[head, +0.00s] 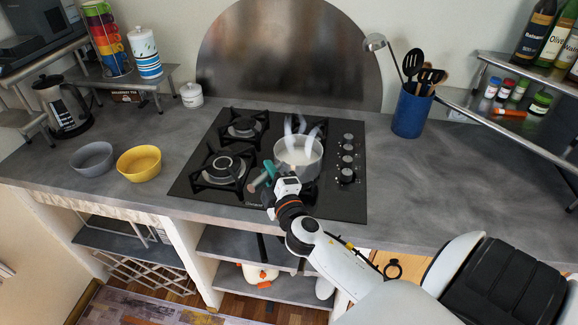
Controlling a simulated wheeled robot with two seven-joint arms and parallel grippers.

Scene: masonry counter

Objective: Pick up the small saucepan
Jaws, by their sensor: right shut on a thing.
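The small saucepan (299,155) is a light grey metal pot over the right side of the black gas hob (225,185). Pale, steam-like wisps show above it. My right gripper (270,177) is at the pan's near-left side, shut on its handle. A brownish handle end sticks out to the left of the fingers. The gripper and wrist hide part of the handle. I cannot tell whether the pan's base touches the burner. My left gripper is not in view.
A grey bowl (92,158) and a yellow bowl (139,164) stand left of the hob. Hob knobs (347,160) are just right of the pan. The right counter is mostly clear.

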